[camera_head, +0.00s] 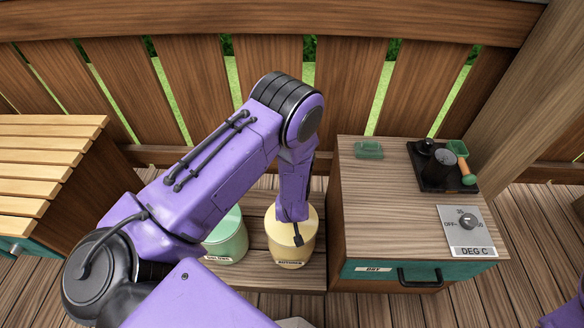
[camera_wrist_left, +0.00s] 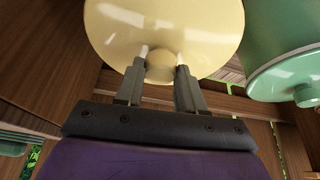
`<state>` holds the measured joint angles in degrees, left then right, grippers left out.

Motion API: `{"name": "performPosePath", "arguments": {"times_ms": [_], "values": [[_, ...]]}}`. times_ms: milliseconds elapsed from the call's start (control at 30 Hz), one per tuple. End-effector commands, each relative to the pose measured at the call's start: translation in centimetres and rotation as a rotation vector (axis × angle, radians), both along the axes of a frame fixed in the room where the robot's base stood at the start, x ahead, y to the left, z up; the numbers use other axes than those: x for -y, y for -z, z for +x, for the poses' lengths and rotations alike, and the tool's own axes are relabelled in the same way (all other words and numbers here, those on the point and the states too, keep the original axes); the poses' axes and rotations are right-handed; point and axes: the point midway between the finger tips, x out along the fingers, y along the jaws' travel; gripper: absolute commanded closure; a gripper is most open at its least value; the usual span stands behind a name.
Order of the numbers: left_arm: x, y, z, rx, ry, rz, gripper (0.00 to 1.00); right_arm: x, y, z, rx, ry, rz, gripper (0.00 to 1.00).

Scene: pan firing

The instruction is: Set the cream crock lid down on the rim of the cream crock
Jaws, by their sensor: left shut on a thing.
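In the left wrist view my left gripper (camera_wrist_left: 162,62) is shut on the round knob of the cream crock lid (camera_wrist_left: 165,25), one finger on each side. The lid looks level over the crock. I cannot tell whether it touches the rim. My right gripper is not in view.
A green crock (camera_head: 230,238) stands close on the left; its lid knob shows in the wrist view (camera_wrist_left: 304,95). A wooden cabinet (camera_head: 385,180) with a temperature dial (camera_head: 467,221) and a black tray of tools (camera_head: 425,180) stands close on the right. A slatted bench (camera_head: 45,150) is far left.

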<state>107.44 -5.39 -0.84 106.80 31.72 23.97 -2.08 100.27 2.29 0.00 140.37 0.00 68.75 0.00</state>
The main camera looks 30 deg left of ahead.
Motion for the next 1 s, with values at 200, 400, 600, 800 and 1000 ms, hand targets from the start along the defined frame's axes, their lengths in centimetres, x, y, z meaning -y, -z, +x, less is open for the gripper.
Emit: {"name": "performPosePath", "arguments": {"times_ms": [200,400,600,800,1000], "values": [[0.0,0.5,0.0,0.001,0.000,0.001,1.00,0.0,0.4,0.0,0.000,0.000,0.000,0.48],[0.0,0.9,0.0,0.001,0.000,0.001,1.00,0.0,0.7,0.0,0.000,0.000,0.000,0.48],[0.0,1.0,0.0,0.001,0.000,0.001,0.32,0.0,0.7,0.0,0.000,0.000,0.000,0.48],[0.0,1.0,0.0,0.000,0.000,0.000,0.32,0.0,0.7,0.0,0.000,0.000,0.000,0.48],[0.3,-0.3,-0.3,0.000,0.001,0.000,0.32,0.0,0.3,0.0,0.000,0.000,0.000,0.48]]}}
